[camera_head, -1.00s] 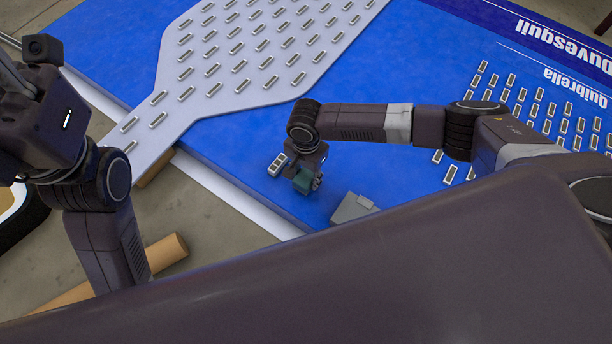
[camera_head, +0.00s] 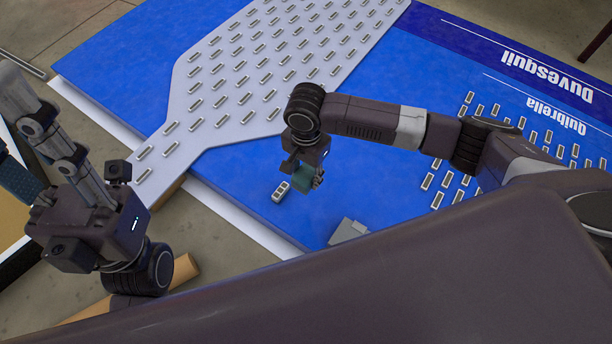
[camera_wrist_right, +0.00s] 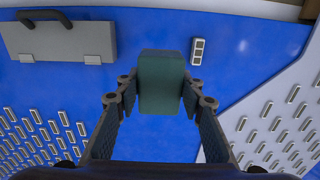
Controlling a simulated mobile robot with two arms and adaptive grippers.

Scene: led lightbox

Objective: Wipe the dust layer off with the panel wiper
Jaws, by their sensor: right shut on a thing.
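My right gripper (camera_head: 303,178) is shut on a dark green block, which I take to be the panel wiper (camera_head: 302,183). In the right wrist view the wiper (camera_wrist_right: 161,82) sits between the two fingertips (camera_wrist_right: 160,95). It is over the blue panel (camera_head: 375,70); I cannot tell whether it touches. The panel's blue face (camera_wrist_right: 150,28) looks slightly mottled, but no distinct dust layer can be made out. My left gripper (camera_head: 12,135) is at the left edge, off the panel, with its fingers apart and no object seen between them.
A small three-cell LED module (camera_head: 281,191) lies beside the wiper. A raised grey sheet with LED modules (camera_head: 215,85) covers the left part. Rows of modules (camera_head: 560,150) are at right.

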